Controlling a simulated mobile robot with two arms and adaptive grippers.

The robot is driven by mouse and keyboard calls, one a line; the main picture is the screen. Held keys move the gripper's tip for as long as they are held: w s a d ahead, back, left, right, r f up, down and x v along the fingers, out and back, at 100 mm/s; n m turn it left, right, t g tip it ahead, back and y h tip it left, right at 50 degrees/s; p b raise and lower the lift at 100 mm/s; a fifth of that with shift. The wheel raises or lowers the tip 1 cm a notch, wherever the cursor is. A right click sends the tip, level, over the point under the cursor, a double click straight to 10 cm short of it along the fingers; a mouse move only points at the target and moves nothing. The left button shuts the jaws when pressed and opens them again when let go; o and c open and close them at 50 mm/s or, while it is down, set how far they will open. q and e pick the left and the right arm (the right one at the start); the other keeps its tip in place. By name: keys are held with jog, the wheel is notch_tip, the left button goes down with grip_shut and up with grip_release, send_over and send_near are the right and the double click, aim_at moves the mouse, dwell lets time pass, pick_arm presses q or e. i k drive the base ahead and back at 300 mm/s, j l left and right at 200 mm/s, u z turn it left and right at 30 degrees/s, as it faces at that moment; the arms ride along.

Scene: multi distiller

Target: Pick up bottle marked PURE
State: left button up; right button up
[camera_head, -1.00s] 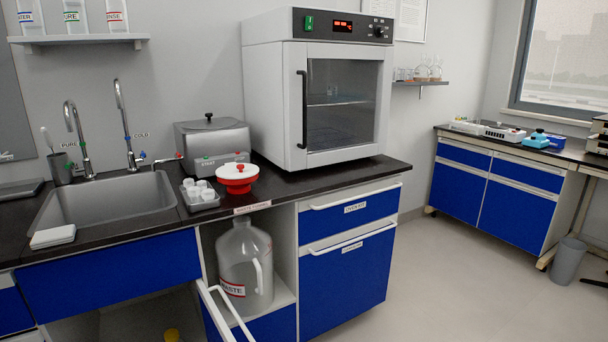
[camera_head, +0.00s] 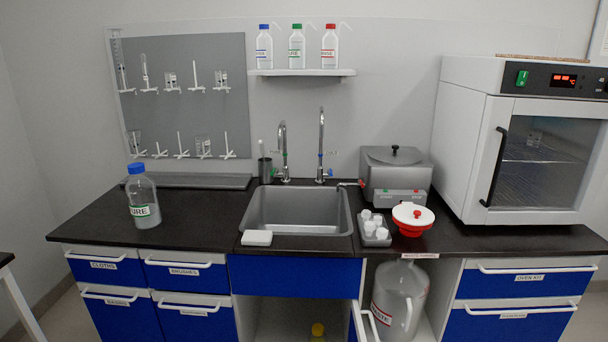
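A clear bottle with a blue cap (camera_head: 143,196) stands upright on the left part of the black counter. On the wall shelf (camera_head: 302,72), a small bottle with a green cap (camera_head: 296,46) stands between two others. Its green lettering also ends in "URE". Neither of my grippers is in view.
Blue-capped (camera_head: 264,47) and red-capped (camera_head: 329,46) bottles flank the green-capped one. The sink (camera_head: 295,211) with two tall taps lies right of the counter bottle. A drying rack (camera_head: 187,95) hangs behind. Counter around the bottle is mostly clear.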

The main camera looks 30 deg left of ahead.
aim_at(141, 190)
jog(key=u, duration=2)
jog(key=i+j+z, duration=0.2)
jog(key=i, duration=0.2)
jog(key=i+j+z, duration=0.15)
jog(key=i+j, duration=0.2)
